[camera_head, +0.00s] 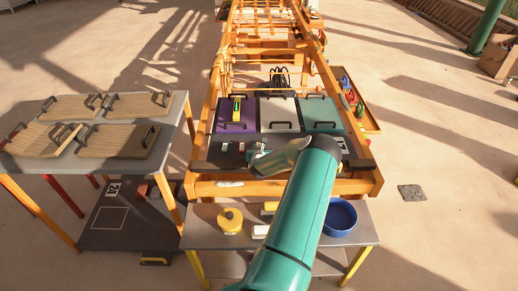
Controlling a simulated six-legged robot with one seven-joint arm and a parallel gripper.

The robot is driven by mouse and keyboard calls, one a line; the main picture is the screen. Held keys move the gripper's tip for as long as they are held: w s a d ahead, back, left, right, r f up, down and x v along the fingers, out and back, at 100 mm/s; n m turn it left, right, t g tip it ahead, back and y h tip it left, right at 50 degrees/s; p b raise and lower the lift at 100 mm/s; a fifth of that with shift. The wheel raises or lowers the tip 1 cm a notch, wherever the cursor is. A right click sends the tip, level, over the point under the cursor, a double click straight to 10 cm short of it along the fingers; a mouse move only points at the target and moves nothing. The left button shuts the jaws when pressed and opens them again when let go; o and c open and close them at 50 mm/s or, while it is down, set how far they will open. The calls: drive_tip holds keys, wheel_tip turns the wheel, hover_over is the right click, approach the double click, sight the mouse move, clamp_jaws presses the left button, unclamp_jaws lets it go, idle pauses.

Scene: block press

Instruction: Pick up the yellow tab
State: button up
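Several yellow things show, and I cannot tell which is the tab. My gripper (258,160) is at the far end of my arm, over the dark board below the panels. It is small and partly hidden, so its fingers are unclear.
A blue bowl (339,217) stands on the near table (205,236), right of my arm. White (279,116) and green (320,115) panels with handles sit beside the purple one in the orange frame. Handled wooden boards (120,141) cover the left table.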

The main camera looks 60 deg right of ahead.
drive_tip(key=shift+c, duration=1.2)
drive_tip(key=shift+r, duration=0.15)
